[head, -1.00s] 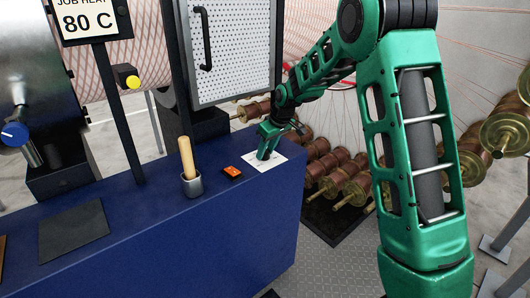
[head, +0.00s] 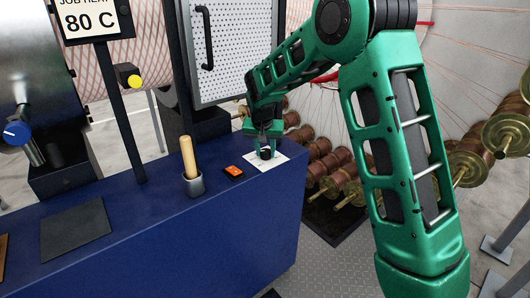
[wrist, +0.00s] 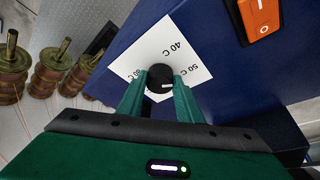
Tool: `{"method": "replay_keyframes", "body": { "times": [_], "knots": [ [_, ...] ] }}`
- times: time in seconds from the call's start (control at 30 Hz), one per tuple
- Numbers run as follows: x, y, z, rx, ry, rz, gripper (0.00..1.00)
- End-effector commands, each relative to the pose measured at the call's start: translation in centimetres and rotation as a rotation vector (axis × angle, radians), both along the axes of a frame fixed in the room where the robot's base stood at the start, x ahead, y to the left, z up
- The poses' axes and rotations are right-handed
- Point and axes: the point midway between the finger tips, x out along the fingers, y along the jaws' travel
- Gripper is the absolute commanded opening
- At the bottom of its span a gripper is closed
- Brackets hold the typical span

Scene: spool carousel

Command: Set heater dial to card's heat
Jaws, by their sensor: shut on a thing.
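The card (head: 90,22) at the upper left in the head view reads "JOB HEAT 80 C". The heater dial is a round black knob (wrist: 159,76) on a white plate (wrist: 190,35) lying on the blue bench. In the wrist view the plate shows "40 C", "50 C" and a partly hidden marking left of the knob. A short white line on the knob sits on its lower right part. My gripper (head: 266,152) comes down from above, and in the wrist view its green fingers (wrist: 159,88) are shut on the knob's sides. They hide the plate's near part.
An orange switch (head: 234,172) lies beside the plate on the blue bench (head: 200,235). Copper spools (head: 330,175) stand beyond the bench.

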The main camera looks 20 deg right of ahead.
Motion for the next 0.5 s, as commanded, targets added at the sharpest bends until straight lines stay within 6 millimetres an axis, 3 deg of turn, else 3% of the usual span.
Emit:
{"method": "replay_keyframes", "body": {
  "times": [0.5],
  "knots": [
    [0.30, 0.61, -0.03, 0.001, 0.000, -0.426, 0.10]
  ]
}}
